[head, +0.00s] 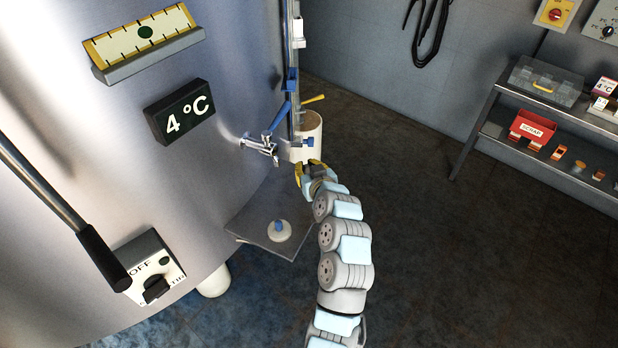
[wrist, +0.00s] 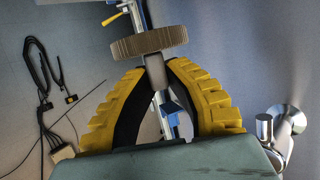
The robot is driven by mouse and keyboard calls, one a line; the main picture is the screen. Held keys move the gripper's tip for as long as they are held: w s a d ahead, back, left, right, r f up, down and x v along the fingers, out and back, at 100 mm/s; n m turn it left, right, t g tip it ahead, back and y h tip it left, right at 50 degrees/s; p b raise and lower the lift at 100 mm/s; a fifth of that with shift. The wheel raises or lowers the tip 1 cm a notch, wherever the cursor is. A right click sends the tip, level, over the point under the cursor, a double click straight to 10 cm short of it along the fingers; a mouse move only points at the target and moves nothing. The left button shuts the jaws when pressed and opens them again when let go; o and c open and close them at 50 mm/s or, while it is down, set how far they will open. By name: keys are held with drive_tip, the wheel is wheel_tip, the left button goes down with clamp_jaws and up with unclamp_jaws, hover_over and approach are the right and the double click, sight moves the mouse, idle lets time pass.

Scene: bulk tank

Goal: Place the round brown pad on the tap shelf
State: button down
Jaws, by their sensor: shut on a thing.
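The round brown pad (wrist: 150,43) shows nearly edge-on in the wrist view, just beyond my fingertips. My gripper (wrist: 155,68) is shut on it, the yellow fingers closing at its near side on what looks like a grey stem. In the head view my gripper (head: 311,166) is in the air, right of and slightly below the metal tap (head: 260,147); I cannot clearly make out the pad there. The tap shelf (head: 252,222) is a flat grey plate at the tank wall, lower left of my gripper. A white disc with a blue knob (head: 280,230) sits on it.
The tap also shows at the right of the wrist view (wrist: 275,125). A vertical pipe with blue clamps and a yellow lever (head: 314,99) rises behind my gripper, beside a pale cylinder (head: 312,140). A parts rack (head: 490,110) stands far right. The floor between is clear.

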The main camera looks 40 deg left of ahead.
drive_tip(key=shift+w+a+f+b, duration=0.3)
drive_tip(key=shift+w+f, duration=0.3)
drive_tip(key=shift+f, duration=0.2)
drive_tip(key=shift+w+a+f+b, duration=0.25)
drive_tip(key=shift+w+f, duration=0.3)
drive_tip(key=shift+f, duration=0.25)
drive_tip(key=shift+f+b, duration=0.55)
drive_tip(key=shift+f, duration=0.85)
drive_tip(key=shift+f, duration=0.15)
drive_tip(key=c, duration=1.1)
unclamp_jaws()
drive_tip(key=shift+s+d+r, duration=0.1)
drive_tip(key=shift+r, duration=0.15)
drive_tip(key=p+v, duration=0.2)
drive_tip(key=v, duration=0.9)
drive_tip(key=shift+s+d+r+p, duration=0.15)
drive_tip(key=shift+s+d+p, duration=0.05)
drive_tip(key=shift+d+p, duration=0.15)
